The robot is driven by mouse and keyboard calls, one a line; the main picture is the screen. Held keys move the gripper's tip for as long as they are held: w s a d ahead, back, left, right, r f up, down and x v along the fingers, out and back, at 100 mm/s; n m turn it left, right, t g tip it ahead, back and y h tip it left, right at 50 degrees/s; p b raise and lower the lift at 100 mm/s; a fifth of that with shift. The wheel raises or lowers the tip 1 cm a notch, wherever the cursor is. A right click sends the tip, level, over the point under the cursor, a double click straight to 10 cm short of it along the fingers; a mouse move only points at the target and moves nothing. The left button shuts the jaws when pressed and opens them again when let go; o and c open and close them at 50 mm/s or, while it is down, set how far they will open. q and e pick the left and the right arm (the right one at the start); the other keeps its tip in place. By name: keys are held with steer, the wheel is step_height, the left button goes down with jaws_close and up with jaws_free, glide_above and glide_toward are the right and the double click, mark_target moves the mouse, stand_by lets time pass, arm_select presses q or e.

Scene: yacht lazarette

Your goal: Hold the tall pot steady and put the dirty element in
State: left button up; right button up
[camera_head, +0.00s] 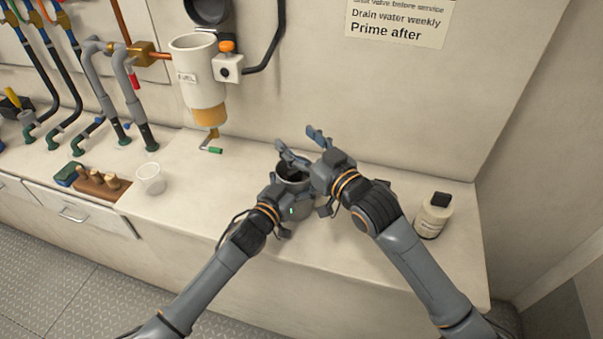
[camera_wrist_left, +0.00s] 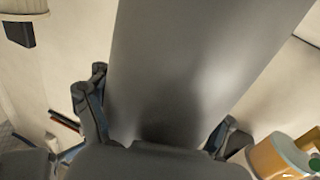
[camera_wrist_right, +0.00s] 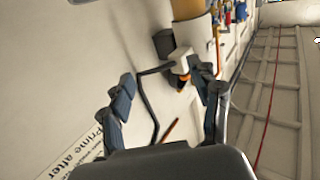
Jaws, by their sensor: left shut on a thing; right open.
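The tall grey pot (camera_head: 294,206) stands on the white counter, partly covered by both grippers; its open mouth shows dark inside. My left gripper (camera_head: 283,190) is shut on the pot's sides, and the pot's smooth grey wall (camera_wrist_left: 195,70) fills the left wrist view between the fingers. My right gripper (camera_head: 322,160) is open above and right of the pot's mouth. In the right wrist view its fingers (camera_wrist_right: 166,95) are apart with nothing between them. I cannot make out the dirty element in any view; the inside of the pot is mostly hidden.
A white filter housing (camera_head: 196,72) with an amber bowl hangs on the wall. A clear cup (camera_head: 150,179) and a brown holder (camera_head: 101,184) with pegs stand left on the counter. A white bottle (camera_head: 434,217) with a black cap stands right. Counter between cup and pot is clear.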

steer(key=v, duration=1)
steer(key=shift+s+d, duration=0.25)
arm_select(q)
steer(key=o, duration=1.3)
